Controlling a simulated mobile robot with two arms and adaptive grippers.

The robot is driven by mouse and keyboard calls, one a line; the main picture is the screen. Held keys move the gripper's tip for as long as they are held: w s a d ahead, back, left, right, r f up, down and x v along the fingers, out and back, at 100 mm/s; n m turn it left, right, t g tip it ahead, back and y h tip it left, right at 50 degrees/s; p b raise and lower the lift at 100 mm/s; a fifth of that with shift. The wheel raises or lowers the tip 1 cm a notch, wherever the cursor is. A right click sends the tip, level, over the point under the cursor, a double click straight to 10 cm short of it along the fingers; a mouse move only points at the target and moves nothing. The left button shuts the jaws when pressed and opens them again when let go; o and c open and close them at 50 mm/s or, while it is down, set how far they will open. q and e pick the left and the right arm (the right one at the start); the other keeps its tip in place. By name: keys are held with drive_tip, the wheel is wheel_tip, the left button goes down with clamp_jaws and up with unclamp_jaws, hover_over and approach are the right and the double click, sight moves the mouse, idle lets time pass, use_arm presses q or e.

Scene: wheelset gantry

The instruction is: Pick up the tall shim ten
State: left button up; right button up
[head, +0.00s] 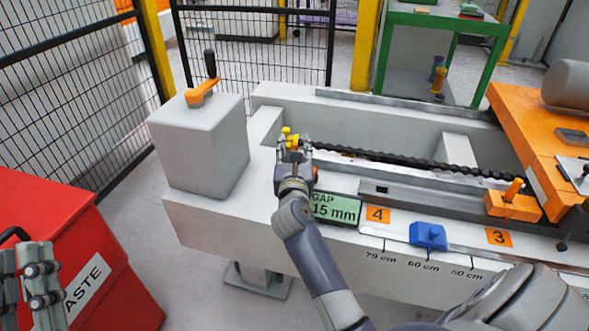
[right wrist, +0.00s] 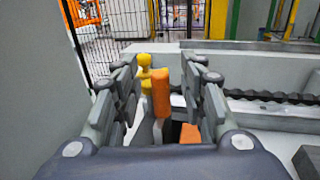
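My right gripper (head: 294,147) is over the left end of the gantry bed, behind the GAP display. In the right wrist view my right gripper (right wrist: 163,85) is open, one finger on each side of an upright orange piece (right wrist: 161,92). I see clear space beside the piece; its lower part is partly hidden. A yellow knobbed piece (right wrist: 146,76) stands just behind it and also shows at the fingertips in the head view (head: 286,131). I cannot read which is the tall shim ten. My left gripper (head: 26,283) is at the lower left, fingers apart, empty.
A grey block with an orange-based crank (head: 203,91) stands left of my right gripper. The GAP display (head: 336,208) reads 15 mm. A blue slider (head: 428,236) and an orange clamp (head: 512,204) are to the right. A red waste bin (head: 110,285) is at lower left.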

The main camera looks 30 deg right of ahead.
drive_tip(key=shift+w+d, duration=0.25)
drive_tip(key=shift+w, duration=0.1)
clamp_jaws()
drive_tip(key=shift+r, duration=0.15)
